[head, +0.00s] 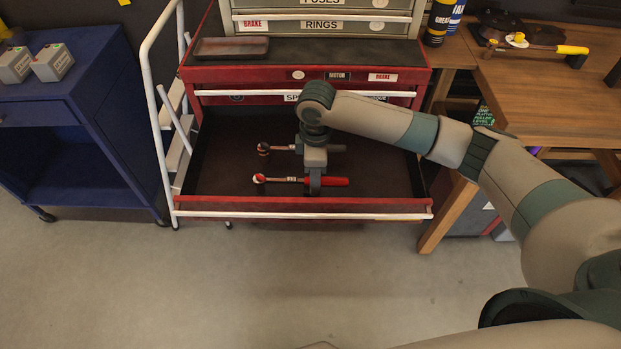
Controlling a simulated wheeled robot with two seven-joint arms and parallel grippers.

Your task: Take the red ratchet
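The red ratchet (336,182) lies flat in the open drawer (220,180) of the red tool cabinet, near the drawer's front. Its round head points left and its red handle points right. My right gripper (315,186) points down over the middle of the ratchet, and its fingers cover a short part of it. Only one finger shows clearly, so I cannot tell whether they are closed on the ratchet. A second, dark-handled ratchet (278,149) lies behind it, partly hidden by my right gripper. My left gripper is not in view.
A white ladder-like frame (158,110) stands close to the drawer's left side. A blue cart (95,110) with grey boxes is farther left. A wooden workbench (540,90) with tools is at the right. The floor (270,280) in front is clear.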

